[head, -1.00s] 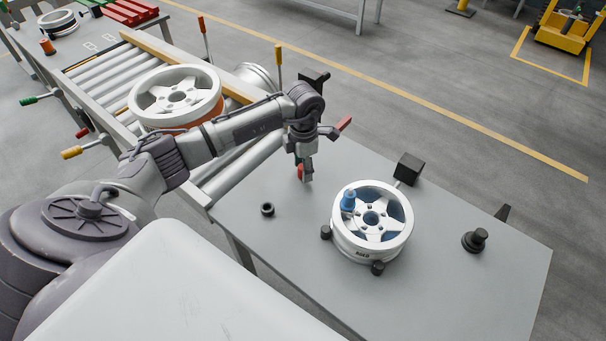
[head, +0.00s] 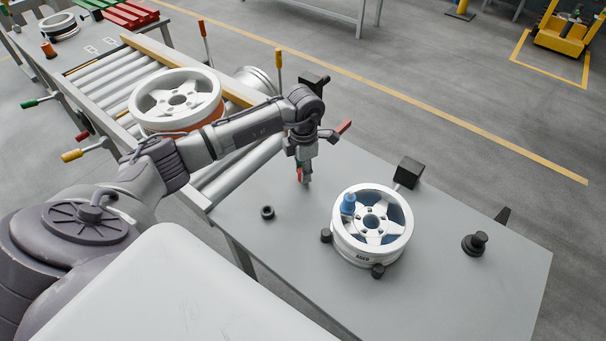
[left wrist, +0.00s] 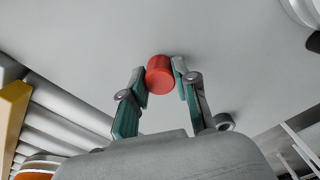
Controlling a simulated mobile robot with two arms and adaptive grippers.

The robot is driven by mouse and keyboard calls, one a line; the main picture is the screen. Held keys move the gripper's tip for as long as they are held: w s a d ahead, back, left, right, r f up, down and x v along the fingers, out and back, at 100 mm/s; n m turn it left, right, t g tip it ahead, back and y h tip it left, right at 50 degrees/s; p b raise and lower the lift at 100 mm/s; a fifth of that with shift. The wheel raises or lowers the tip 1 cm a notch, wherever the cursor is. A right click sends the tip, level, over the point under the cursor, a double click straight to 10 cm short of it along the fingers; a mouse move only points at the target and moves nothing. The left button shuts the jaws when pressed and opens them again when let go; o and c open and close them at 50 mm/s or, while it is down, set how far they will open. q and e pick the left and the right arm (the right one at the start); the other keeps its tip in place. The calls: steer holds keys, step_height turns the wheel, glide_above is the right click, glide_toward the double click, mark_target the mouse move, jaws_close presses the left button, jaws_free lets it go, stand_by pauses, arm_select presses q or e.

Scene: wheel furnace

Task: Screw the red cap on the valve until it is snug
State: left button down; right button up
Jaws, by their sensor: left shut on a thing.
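My left gripper (head: 303,182) hangs pointing down over the grey table, behind and to the left of the white wheel (head: 371,259). It is shut on the red cap (left wrist: 160,74), which sits between the two fingertips in the left wrist view; in the head view the fingers partly hide it. The wheel lies flat, held among dark posts. The cap is apart from the wheel. My right gripper is not in view.
A small dark ring (head: 267,212) lies on the table (head: 440,290) left of the wheel. A black knob-like part (head: 475,243) stands to its right, and a black block (head: 409,172) behind. A roller conveyor with another wheel (head: 178,98) is at the left. The table's front right is clear.

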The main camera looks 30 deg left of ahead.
arm_select(q)
steer(key=shift+r+p, duration=2.25)
steer(key=shift+r, duration=1.25)
